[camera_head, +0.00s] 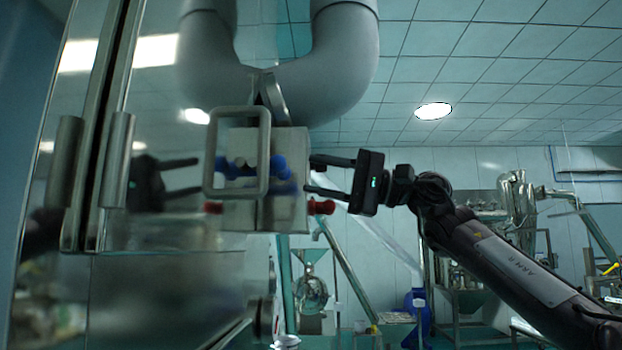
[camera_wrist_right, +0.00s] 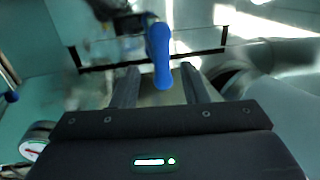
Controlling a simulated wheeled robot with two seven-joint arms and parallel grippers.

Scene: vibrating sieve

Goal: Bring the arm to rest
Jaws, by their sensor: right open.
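My right gripper (camera_head: 311,174) comes in from the right in the head view. Its two fingers are apart, pointing left at a metal box with a blue handle (camera_head: 280,168) and a red knob (camera_head: 321,207). The fingertips are close to the box's right side, and nothing shows held between them. In the right wrist view the open fingers (camera_wrist_right: 158,85) point at the blue handle (camera_wrist_right: 161,55), which lies in line with the gap. Whether they touch it cannot be told. My left gripper is not in view.
A shiny steel cabinet (camera_head: 170,290) fills the left and mirrors the gripper. A thick grey curved pipe (camera_head: 345,60) hangs above the box. A pressure gauge (camera_wrist_right: 33,150) shows in the wrist view. Other machines (camera_head: 470,230) stand at the back right.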

